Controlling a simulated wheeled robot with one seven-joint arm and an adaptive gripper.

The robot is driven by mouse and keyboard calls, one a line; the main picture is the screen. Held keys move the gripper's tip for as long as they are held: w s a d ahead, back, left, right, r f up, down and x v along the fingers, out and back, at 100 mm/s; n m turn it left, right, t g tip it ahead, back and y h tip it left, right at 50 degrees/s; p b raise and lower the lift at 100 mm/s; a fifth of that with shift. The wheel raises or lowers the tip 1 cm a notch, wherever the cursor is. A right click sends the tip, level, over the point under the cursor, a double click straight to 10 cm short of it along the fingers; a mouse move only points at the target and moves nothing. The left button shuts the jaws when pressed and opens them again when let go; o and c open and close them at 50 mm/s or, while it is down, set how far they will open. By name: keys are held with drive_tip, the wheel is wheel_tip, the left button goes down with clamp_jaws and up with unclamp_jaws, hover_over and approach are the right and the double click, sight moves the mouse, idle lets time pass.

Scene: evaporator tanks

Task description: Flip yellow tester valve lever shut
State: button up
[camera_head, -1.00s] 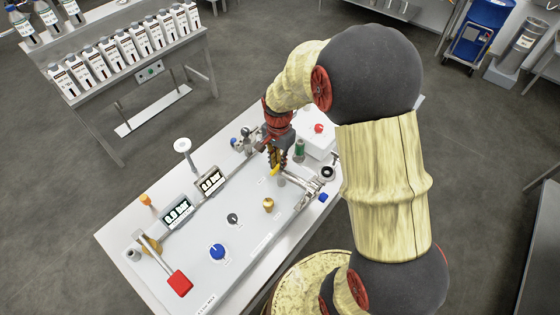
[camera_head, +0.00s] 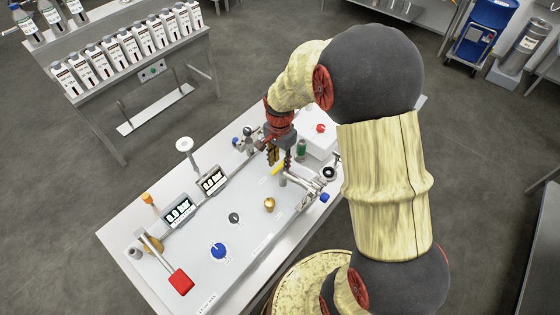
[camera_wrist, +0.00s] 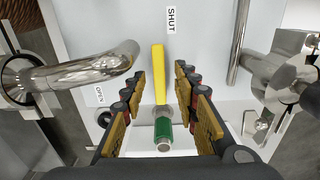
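The yellow valve lever (camera_head: 278,168) is on the white panel, just below my gripper (camera_head: 279,162). In the wrist view the lever (camera_wrist: 159,72) points up the picture, its far end beside the SHUT label (camera_wrist: 171,20), slightly left of it. My gripper (camera_wrist: 160,80) is open, with one finger on each side of the lever's near part and a gap on both sides. A green cylinder with a metal end (camera_wrist: 163,132) shows between the fingers, below the lever.
A bent metal pipe (camera_wrist: 85,72) is close left of the fingers, and a metal fitting (camera_wrist: 285,75) stands on the right. The panel also bears a brass knob (camera_head: 269,204), a blue knob (camera_head: 218,251), two displays and a red-ended lever (camera_head: 180,282).

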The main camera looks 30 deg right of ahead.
sight(280, 165)
wheel_tip(280, 165, up, 12)
idle(0.7)
idle(0.4)
drive_tip(key=s+a+r+n+t+b, duration=0.2)
drive_tip(key=s+a+r+n, duration=0.2)
drive_tip(key=s+n, duration=0.3)
drive_tip(key=s+a+r+n+t+b, duration=0.3)
drive_tip(key=s+n, duration=0.3)
drive_tip(key=s, duration=0.6)
drive_tip(key=shift+a+r+n+t, duration=0.3)
drive_tip(key=shift+a+r+n, duration=0.1)
drive_tip(key=shift+a+r, duration=0.35)
drive_tip(key=shift+s+d+r, duration=0.1)
